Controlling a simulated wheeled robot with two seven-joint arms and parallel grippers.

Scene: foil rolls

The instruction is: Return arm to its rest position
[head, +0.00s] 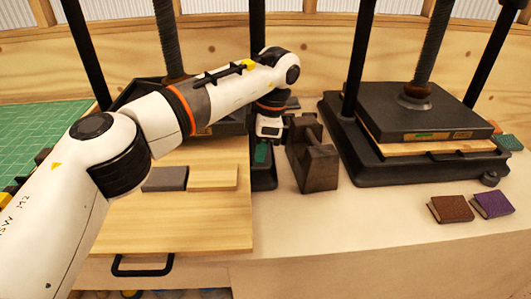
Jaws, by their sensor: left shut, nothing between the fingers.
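My left arm reaches in from the left, and its wrist bends down near the middle of the head view. My left gripper (268,131) is at the end of it, pointing down, shut and empty. It is just left of a dark block-shaped stand (314,165) and above the right edge of a black press base; I cannot tell whether it touches anything. The fingertips are small and hard to make out. My right gripper is not in view. No foil roll can be made out clearly.
A black screw press (420,115) stands at the right, and another is partly hidden behind my arm. A wooden board (185,225) with a grey block (165,179) and a pale wood block (213,177) lies in front. Brown (450,209) and purple (492,204) books lie at right. A green mat (40,130) is at left.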

